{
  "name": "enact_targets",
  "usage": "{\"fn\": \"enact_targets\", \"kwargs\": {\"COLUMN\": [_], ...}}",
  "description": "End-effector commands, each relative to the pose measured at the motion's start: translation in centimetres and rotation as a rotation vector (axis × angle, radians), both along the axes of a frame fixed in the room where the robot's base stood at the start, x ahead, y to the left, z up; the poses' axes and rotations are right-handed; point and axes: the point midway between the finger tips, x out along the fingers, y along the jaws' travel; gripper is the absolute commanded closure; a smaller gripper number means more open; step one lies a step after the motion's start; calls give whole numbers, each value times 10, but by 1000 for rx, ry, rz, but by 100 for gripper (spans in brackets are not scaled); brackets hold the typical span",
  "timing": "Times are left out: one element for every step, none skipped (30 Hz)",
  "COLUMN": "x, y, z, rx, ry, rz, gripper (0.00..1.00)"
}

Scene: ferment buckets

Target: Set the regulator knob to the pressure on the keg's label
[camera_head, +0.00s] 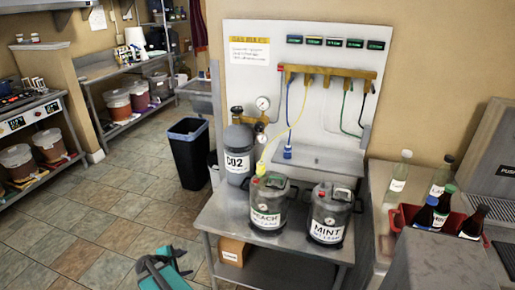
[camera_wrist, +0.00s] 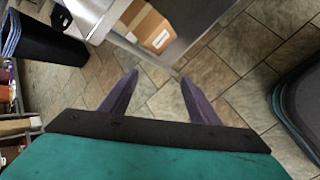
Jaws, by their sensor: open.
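A grey CO2 cylinder (camera_head: 238,163) stands at the back left of the metal bench. A round white-faced pressure gauge (camera_head: 263,103) sits just above and right of it, with small brass regulator parts (camera_head: 259,128) below. The knob's setting and the gauge reading are too small to tell. Two grey kegs stand at the front: the peach keg (camera_head: 268,203), joined to a yellow hose, and the mint keg (camera_head: 329,214). The small print on their labels is unreadable. My gripper (camera_wrist: 158,77) is open and empty, pointing at the floor, low and left of the bench in the head view.
The bench's lower shelf holds a cardboard box (camera_head: 233,250), also in the wrist view (camera_wrist: 148,27). A black bin (camera_head: 188,155) stands left of the bench. A red crate of bottles (camera_head: 436,222) sits on the right counter. The tiled floor (camera_head: 120,215) at left is clear.

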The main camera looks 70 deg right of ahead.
Motion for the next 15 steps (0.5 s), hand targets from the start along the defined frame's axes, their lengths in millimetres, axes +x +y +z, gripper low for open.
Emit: {"fn": "enact_targets", "kwargs": {"x": [2,3,3,3,2,1,0,-2,-5,-8,-11,-16,-19,-23,-29], "y": [-27,-41,-60,-74,-88,-107,-120,-134,-151,-164,-177,-193,-205,-217,-232], "z": [17,27,42,52,63,78,89,101,116,128,140,156,168,180,197], "rx": [-45,-74,-113,-141,-170,-210,-238,-267,-306,-334,-362,-400,-427,-454,-490], "ry": [10,21,38,52,68,90,109,127,157,179,203,240,266,295,336], "rz": [28,50,78,100,120,148,167,185,210,226,244,266,282,297,317], "gripper": [44,44,44,44,44,44,44,44,44,44,44,44,44,44,44]}}
